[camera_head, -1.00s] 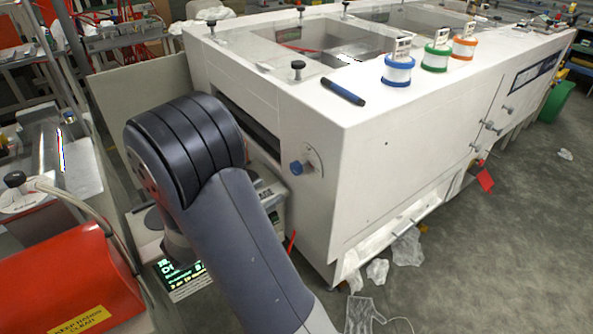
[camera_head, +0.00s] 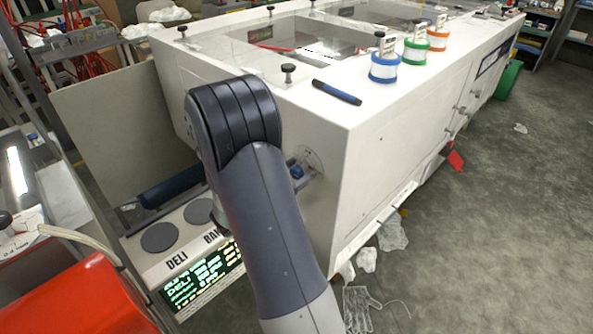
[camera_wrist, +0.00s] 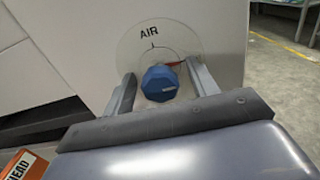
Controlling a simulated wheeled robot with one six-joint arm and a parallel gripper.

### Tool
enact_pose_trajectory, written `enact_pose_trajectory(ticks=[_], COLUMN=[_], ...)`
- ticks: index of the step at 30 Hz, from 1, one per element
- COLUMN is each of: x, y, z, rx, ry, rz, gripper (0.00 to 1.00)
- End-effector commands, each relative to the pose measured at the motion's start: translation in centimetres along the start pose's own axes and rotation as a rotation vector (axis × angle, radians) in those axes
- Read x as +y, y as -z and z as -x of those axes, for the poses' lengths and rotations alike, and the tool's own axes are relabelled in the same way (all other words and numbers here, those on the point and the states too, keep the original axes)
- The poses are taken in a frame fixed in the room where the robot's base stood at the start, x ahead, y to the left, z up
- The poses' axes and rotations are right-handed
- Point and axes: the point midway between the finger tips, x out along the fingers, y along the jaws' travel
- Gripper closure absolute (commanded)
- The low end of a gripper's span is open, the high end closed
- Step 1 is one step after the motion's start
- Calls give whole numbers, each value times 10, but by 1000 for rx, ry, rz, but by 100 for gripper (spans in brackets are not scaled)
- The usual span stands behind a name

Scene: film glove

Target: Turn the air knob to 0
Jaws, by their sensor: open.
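The blue air knob (camera_wrist: 160,84) is on a round pale dial plate (camera_wrist: 136,45) marked AIR, with a short mark above the knob and a red pointer at its upper right. It also shows in the head view (camera_head: 297,171), on the white machine's near end face, partly behind my arm. My gripper (camera_wrist: 163,88) is open, with one finger on each side of the knob. A gap shows on the left; whether the right finger touches it I cannot tell. In the head view my arm hides most of the gripper.
The white machine (camera_head: 385,145) carries a blue pen (camera_head: 337,92) and blue, green and orange spools on top. Left of my arm is a box labelled DELI (camera_head: 182,235) with a lit display. A red casing (camera_head: 75,300) is at lower left. Grey floor lies open on the right.

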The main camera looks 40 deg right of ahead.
Motion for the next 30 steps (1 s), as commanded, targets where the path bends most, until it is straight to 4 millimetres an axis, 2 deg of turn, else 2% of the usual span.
enact_pose_trajectory(ticks=[6, 22, 30], x=[0, 0, 0], y=[0, 0, -1], z=[0, 0, 0], rx=[0, 0, 0], ry=[-1, -1, -1], rz=[0, 0, 27], gripper=[45, 89, 89])
